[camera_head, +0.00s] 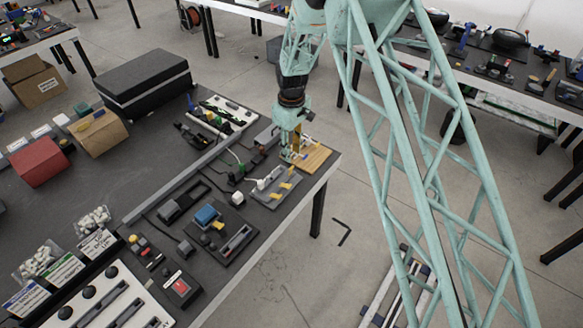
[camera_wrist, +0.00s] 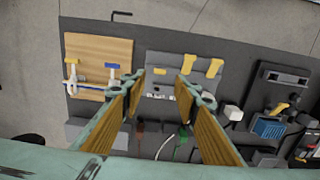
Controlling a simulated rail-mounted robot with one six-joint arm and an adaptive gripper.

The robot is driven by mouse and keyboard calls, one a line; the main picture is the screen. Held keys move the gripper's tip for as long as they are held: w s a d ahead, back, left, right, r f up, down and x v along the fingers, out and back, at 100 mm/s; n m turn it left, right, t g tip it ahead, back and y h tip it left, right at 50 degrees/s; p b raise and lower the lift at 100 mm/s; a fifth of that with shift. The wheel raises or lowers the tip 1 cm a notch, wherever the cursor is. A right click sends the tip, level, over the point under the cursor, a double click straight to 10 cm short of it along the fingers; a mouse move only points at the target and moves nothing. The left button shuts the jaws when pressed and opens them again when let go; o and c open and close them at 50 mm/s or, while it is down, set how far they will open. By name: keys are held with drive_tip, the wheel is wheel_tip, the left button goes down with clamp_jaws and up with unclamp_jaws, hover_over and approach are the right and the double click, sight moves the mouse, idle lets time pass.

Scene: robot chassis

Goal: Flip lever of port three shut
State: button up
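A grey port panel (camera_wrist: 172,60) lies below my gripper in the wrist view. Two yellow levers, a middle one (camera_wrist: 189,63) and a right one (camera_wrist: 215,68), stick out towards its outer edge. A shorter yellow piece (camera_wrist: 160,71) shows at its left, between my fingers. I cannot read port numbers. The panel (camera_head: 268,199) also shows in the head view, with several yellow levers (camera_head: 285,186). My gripper (camera_wrist: 163,84) is open and empty, its two wood-coloured fingers spread above the panel's left part. In the head view my gripper (camera_head: 293,155) is beside the panel's far end.
A dark module with a blue block (camera_wrist: 268,126) stands right. Cables (camera_wrist: 182,145) and small connectors lie behind the panel. The table edge is close to the panel.

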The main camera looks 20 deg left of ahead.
sight(292, 167)
drive_tip(key=shift+f+p, duration=0.6)
drive_tip(key=shift+f, duration=4.15)
drive_tip(key=c, duration=0.9)
